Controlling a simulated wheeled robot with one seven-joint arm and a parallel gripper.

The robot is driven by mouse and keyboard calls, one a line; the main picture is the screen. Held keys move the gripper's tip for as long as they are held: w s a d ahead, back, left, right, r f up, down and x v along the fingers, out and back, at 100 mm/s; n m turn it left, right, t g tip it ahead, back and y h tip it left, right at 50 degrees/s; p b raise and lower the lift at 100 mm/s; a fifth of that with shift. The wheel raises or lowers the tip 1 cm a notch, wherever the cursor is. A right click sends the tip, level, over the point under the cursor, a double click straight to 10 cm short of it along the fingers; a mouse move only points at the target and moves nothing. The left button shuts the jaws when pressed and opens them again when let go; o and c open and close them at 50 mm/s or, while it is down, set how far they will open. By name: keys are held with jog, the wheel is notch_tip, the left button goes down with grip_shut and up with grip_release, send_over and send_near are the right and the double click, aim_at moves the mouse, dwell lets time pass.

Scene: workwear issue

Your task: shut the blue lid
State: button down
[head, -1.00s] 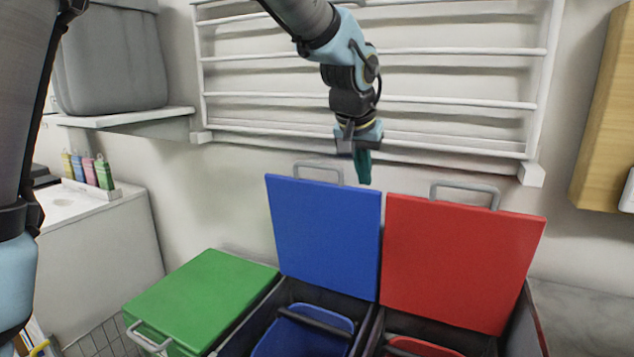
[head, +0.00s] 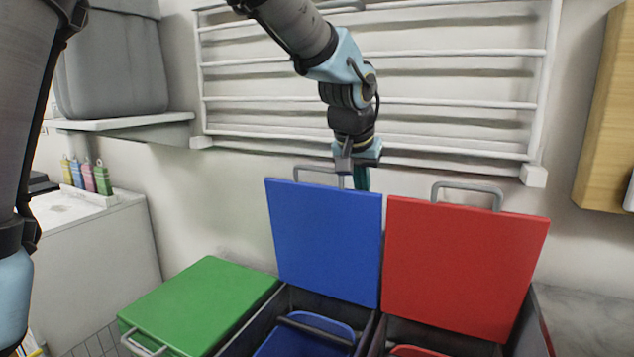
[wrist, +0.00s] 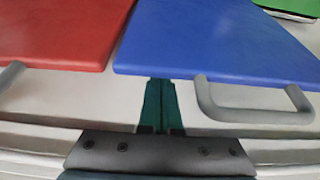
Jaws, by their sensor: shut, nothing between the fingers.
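The blue lid (head: 325,240) stands open and upright over its bin, with a grey handle (head: 318,172) on its top edge. In the wrist view the blue lid (wrist: 220,40) fills the upper right, its handle (wrist: 255,105) pointing toward the camera. My gripper (head: 361,180) is behind the top right corner of the blue lid, on the wall side; its fingertips are partly hidden by the lid in the head view. The teal fingers (wrist: 160,105) are closed together and empty, their tips at the lid's edge, left of the handle. I cannot tell if they touch the lid.
The red lid (head: 460,265) stands open just right of the blue one. The green lid (head: 200,305) at left is shut. A white wall rack (head: 440,104) is close behind my gripper. A blue inner bin (head: 310,338) sits below the blue lid.

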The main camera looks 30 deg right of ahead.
jog(key=shift+s+a+f+b, duration=0.1)
jog(key=shift+s+a+b, duration=0.35)
jog(key=shift+a, duration=0.45)
jog(key=shift+s+a+f+b, duration=0.1)
jog(key=shift+s+a+b, duration=0.2)
jog(key=shift+s+a, duration=0.5)
jog(key=shift+s+a+f+b, duration=0.1)
jog(key=shift+s+a+b, duration=0.3)
jog(key=shift+a, duration=0.6)
notch_tip(320, 180, up, 10)
jog(key=p, duration=0.7)
jog(key=shift+p, duration=0.4)
jog(key=w+a+f+n+y, duration=0.15)
jog(key=w+a+f, duration=0.25)
jog(key=a, duration=0.4)
jog(key=w+a+f+n+y, duration=0.1)
jog(key=w+a+f+n, duration=0.2)
jog(key=a, duration=0.4)
jog(key=w+a+f+n+y, duration=0.1)
jog(key=w+a+f, duration=0.35)
jog(key=a, duration=0.35)
jog(key=s+a+f+n, duration=0.1)
jog(key=a+f+n, duration=0.1)
jog(key=a, duration=0.8)
jog(key=s+a+f+n+g+y, duration=0.1)
jog(key=s+a+f+n, duration=0.1)
jog(key=a+f, duration=0.3)
jog(key=a, duration=0.4)
jog(key=shift+s+a+n+g, duration=0.3)
jog(key=shift+a+n, duration=0.05)
